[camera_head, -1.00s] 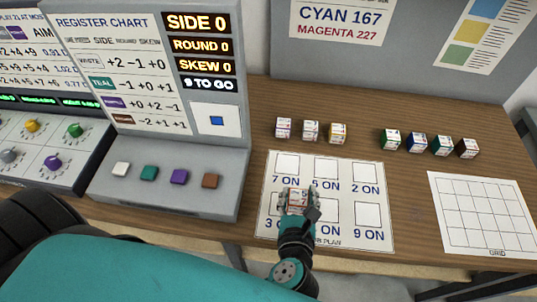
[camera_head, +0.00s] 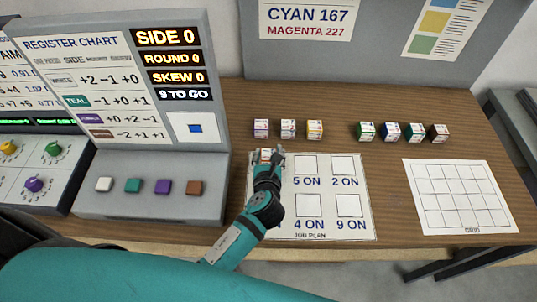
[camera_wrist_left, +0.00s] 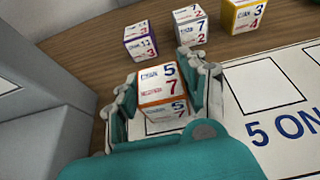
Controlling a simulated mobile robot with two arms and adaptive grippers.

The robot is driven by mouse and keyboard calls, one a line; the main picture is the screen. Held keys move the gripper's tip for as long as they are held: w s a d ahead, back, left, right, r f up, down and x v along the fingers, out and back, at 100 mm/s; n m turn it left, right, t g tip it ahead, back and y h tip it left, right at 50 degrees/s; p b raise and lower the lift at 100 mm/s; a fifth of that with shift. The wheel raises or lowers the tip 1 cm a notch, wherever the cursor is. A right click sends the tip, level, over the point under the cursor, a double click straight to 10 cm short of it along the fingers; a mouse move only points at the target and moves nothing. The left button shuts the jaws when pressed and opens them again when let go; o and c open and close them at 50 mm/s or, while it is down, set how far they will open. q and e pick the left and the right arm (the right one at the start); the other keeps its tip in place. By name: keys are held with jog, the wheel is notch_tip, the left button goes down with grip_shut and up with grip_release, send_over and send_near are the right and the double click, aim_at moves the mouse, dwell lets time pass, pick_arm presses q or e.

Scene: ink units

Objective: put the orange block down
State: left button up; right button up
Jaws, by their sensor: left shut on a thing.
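My left gripper (camera_head: 269,154) is shut on the orange block (camera_wrist_left: 164,88), its fingers on either side of it. The block's white label reads 5 and 7 in the left wrist view; in the head view it is mostly hidden by the gripper. The block is over the top left square of the white job plan sheet (camera_head: 327,184), whose outline shows around it in the left wrist view. I cannot tell whether the block touches the sheet. My right gripper is not in view.
Several more blocks stand further right. A grid sheet (camera_head: 461,197) lies empty at the right. The register console (camera_head: 150,200) stands close on the left.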

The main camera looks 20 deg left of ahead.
pick_arm(q)
jog(key=shift+f, duration=0.2)
jog(key=o, duration=1.2)
jog(key=shift+c, duration=0.2)
jog(key=v, duration=1.2)
jog(key=shift+b, duration=0.4)
